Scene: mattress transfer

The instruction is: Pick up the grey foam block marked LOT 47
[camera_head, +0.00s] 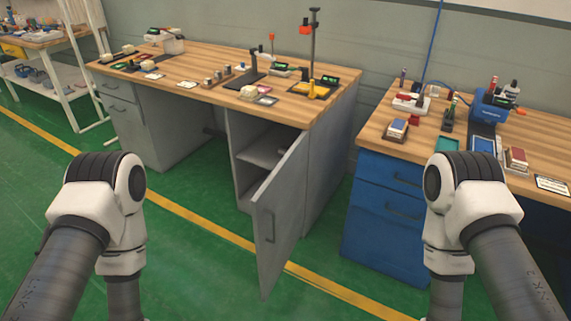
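I see no grey foam block marked LOT 47 in the head view. No lettering of that kind is readable on anything here. My two arms show at the lower left and lower right, with their links running down out of the picture. Both grippers are outside the view, so their state does not show.
A wooden-topped workbench (215,97) holds several small tools and devices. Its grey cabinet door (279,215) stands open toward me, showing a shelf (262,153). A second bench with blue drawers (388,215) stands right. A white rack (72,98) stands far left. Green floor (190,255) is clear.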

